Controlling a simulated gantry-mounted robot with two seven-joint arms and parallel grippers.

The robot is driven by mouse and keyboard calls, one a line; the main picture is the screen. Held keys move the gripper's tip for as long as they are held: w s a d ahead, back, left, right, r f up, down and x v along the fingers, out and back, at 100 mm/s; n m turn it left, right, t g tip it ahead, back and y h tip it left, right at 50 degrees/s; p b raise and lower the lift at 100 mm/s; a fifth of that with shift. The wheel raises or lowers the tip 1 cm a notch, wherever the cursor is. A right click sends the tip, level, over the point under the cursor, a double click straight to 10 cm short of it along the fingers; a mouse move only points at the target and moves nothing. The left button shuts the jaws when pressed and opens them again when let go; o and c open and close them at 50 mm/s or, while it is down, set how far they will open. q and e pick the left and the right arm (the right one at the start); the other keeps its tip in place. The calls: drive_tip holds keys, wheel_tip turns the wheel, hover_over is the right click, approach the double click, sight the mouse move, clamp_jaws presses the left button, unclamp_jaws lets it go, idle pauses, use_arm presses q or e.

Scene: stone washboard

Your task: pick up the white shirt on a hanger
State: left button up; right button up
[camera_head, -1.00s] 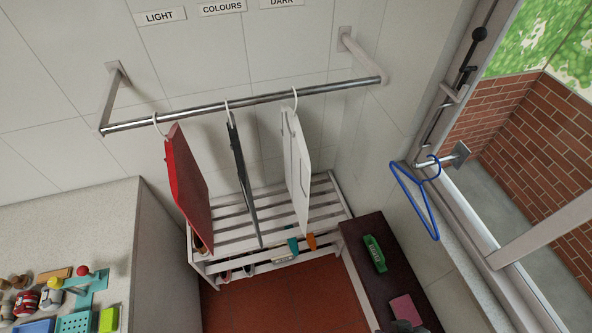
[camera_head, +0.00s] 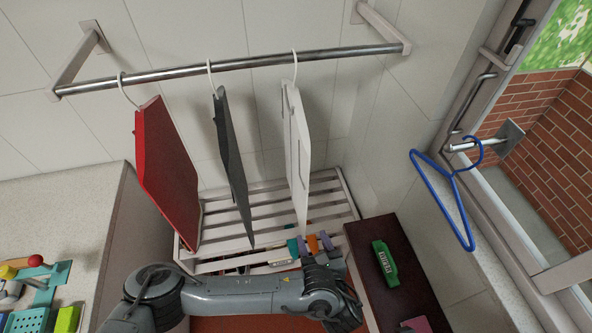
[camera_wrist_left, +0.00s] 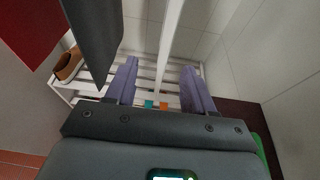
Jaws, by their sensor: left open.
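The white shirt (camera_head: 299,150) hangs from a white hanger on the metal rail (camera_head: 230,64), rightmost of the garments. In the left wrist view it shows edge-on as a thin white strip (camera_wrist_left: 171,42) between the finger directions. My left gripper (camera_head: 315,244) is open and empty, with its purple fingers near the shirt's lower edge. The fingers also show spread apart in the left wrist view (camera_wrist_left: 160,84). Whether the shirt's lower edge lies between the fingertips I cannot tell. My right gripper is not in view.
A dark garment (camera_head: 230,165) and a red garment (camera_head: 166,170) hang left of the shirt. A slatted white rack (camera_head: 215,215) stands below. A dark cabinet (camera_head: 365,245) with a green object (camera_head: 384,262) is at right. A blue hanger (camera_head: 455,190) hangs by the window.

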sight(309, 172)
use_arm(q)
drive_tip(key=w+r+t, duration=0.1)
drive_tip(key=w+r, duration=0.1)
drive_tip(key=r, duration=0.1)
drive_tip(key=w+r+t+b, duration=0.1)
drive_tip(key=w+r, duration=0.2)
drive_tip(key=r, duration=0.1)
drive_tip(key=w+r+t+b, duration=0.1)
drive_tip(key=w+r, duration=0.2)
drive_tip(key=shift+a+r+t, duration=0.2)
drive_tip(key=shift+t, duration=0.1)
drive_tip(key=x, duration=0.4)
drive_tip(key=shift+w+r, duration=0.25)
drive_tip(key=shift+r, duration=0.05)
drive_tip(key=shift+w+a, duration=0.15)
drive_tip(key=shift+w, duration=0.3)
drive_tip(key=shift+w+a+r, duration=0.1)
drive_tip(key=shift+w+a, duration=0.1)
drive_tip(key=shift+w, duration=0.35)
drive_tip(key=p+x, duration=0.1)
drive_tip(key=x, duration=0.3)
drive_tip(key=shift+r, duration=0.1)
clamp_jaws()
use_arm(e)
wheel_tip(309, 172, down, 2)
